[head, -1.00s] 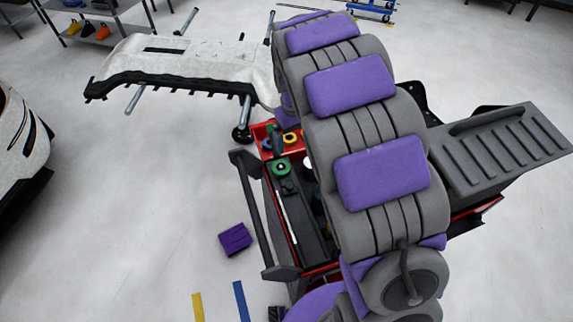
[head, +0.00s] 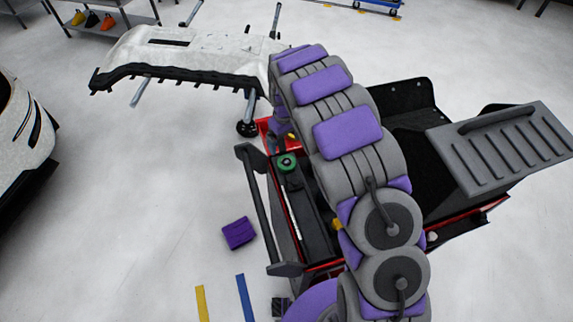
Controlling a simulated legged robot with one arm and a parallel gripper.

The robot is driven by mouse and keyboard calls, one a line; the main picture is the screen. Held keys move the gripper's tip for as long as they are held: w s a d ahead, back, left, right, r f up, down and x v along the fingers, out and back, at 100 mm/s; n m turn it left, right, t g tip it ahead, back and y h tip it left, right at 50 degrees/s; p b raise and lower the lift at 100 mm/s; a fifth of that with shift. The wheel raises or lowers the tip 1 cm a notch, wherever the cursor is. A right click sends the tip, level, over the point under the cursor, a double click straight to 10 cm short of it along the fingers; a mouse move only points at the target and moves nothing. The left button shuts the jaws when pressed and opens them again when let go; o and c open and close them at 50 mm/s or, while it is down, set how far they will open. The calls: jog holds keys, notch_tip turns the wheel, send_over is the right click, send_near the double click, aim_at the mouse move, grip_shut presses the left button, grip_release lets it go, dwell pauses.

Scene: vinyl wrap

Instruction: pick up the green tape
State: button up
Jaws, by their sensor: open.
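The green tape (head: 287,162) is a round roll with a dark centre. It lies on the dark top of the cart (head: 322,238), near its far left end. My arm arches over the cart from the lower right. My gripper (head: 275,143) shows only as a small dark shape below the far end of the arm. It is over the red tray, just beyond the tape and apart from it in the picture. Its fingers are small and partly hidden by the arm.
A handle bar (head: 258,205) runs along the cart's left side. A purple block (head: 239,233) lies on the floor. A white bumper (head: 190,60) on a stand is behind.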

aim_at(286, 161)
notch_tip(286, 161, down, 11)
jog(key=shift+s+f+b, duration=0.1)
jog(key=shift+f+b, duration=0.1)
jog(key=shift+b, duration=0.9)
jog(key=shift+d, duration=0.1)
jog(key=c, duration=1.1)
